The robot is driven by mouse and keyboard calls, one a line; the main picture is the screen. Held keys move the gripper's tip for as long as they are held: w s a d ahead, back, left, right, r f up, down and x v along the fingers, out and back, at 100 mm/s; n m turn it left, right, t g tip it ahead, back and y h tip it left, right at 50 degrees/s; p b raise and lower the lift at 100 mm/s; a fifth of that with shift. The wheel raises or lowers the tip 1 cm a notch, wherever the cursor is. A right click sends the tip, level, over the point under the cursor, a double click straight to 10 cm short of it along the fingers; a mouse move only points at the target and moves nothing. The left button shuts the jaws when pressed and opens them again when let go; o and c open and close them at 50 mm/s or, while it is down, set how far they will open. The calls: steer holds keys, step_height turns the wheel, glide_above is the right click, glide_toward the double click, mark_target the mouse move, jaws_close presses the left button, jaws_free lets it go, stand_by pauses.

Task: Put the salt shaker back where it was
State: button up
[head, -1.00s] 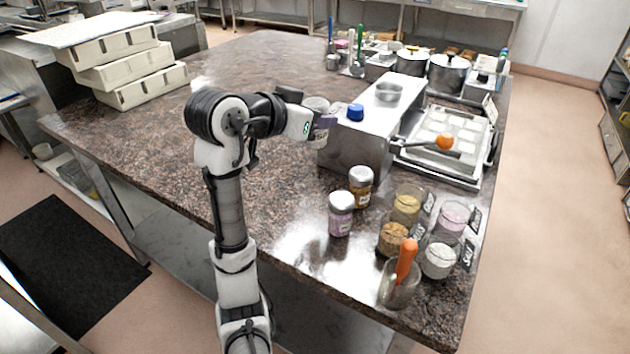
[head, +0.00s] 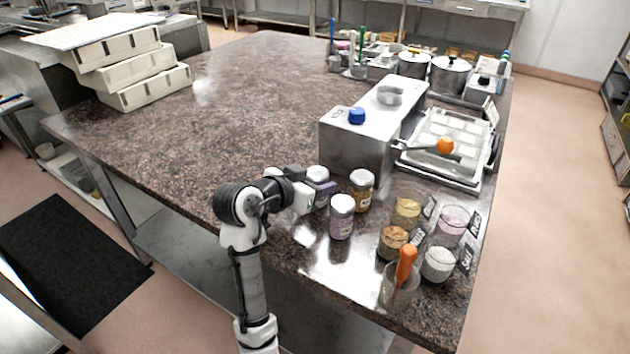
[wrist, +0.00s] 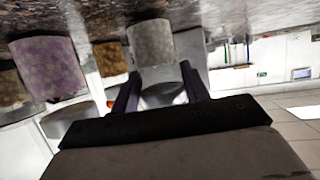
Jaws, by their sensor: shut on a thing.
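My gripper (head: 319,191) is shut on a shaker with a pale lid (head: 318,173), which I take to be the salt shaker. In the wrist view, where the counter is at the top, its greyish-white body (wrist: 152,42) shows beyond my fingers (wrist: 158,97). It is upright, low over or on the counter; I cannot tell if its base touches. A pink-filled shaker (head: 342,222) stands just in front and to the right, and a brown-filled shaker (head: 361,193) stands to the right. Both also show in the wrist view, pink (wrist: 50,68) and brown (wrist: 110,59).
Several glass jars (head: 394,240) with labels are to the right, with an orange-handled tool (head: 405,264) in the front one.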

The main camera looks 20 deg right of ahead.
steer(key=shift+f, duration=0.1)
steer(key=shift+f, duration=0.15)
steer(key=o, duration=1)
steer(key=shift+o, duration=0.2)
steer(key=shift+r, duration=0.35)
steer(key=b+v, duration=0.1)
steer(key=v, duration=1.1)
steer(key=shift+b, duration=0.4)
steer(key=shift+f, duration=0.1)
